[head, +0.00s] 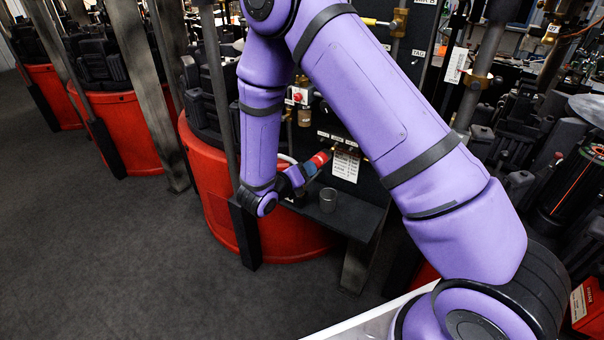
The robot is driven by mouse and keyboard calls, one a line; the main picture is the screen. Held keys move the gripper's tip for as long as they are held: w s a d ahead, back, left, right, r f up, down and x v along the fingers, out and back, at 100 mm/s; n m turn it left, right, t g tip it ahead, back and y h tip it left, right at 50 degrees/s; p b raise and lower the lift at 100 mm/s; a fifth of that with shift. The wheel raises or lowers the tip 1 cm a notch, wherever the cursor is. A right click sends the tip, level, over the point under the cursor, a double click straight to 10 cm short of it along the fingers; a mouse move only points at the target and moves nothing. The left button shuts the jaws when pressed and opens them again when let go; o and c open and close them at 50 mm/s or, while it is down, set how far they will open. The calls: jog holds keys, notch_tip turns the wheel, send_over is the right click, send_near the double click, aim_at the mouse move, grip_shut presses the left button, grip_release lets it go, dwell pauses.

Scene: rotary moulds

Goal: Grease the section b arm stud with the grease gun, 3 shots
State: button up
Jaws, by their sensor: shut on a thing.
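My gripper (303,174) is at the end of my purple arm, in front of the dark panel and above a small black shelf. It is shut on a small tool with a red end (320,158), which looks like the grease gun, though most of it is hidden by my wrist. The red end points up and right, close to a white label sheet on the panel. I cannot tell whether it touches anything. I cannot pick out the section b arm stud. Brass fittings (398,22) with small tags sit at the top of the panel, partly behind my arm.
Red round mould bases (215,190) and steel posts (140,90) stand at left. The grey floor (120,260) at lower left is clear.

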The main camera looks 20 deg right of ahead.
jog(key=shift+w+a+r, duration=0.1)
jog(key=shift+w+r, duration=0.05)
jog(key=shift+r, duration=0.1)
dwell(0.8)
jog(key=shift+w+d, duration=0.4)
jog(key=shift+d, duration=0.1)
dwell(3.4)
jog(key=shift+s+a, duration=0.3)
jog(key=shift+a, duration=0.15)
jog(key=f+v, duration=0.1)
jog(key=v, duration=0.5)
jog(key=shift+s+a+f, duration=0.15)
jog(key=shift+s+a, duration=0.15)
jog(key=shift+s, duration=0.25)
dwell(0.4)
dwell(0.5)
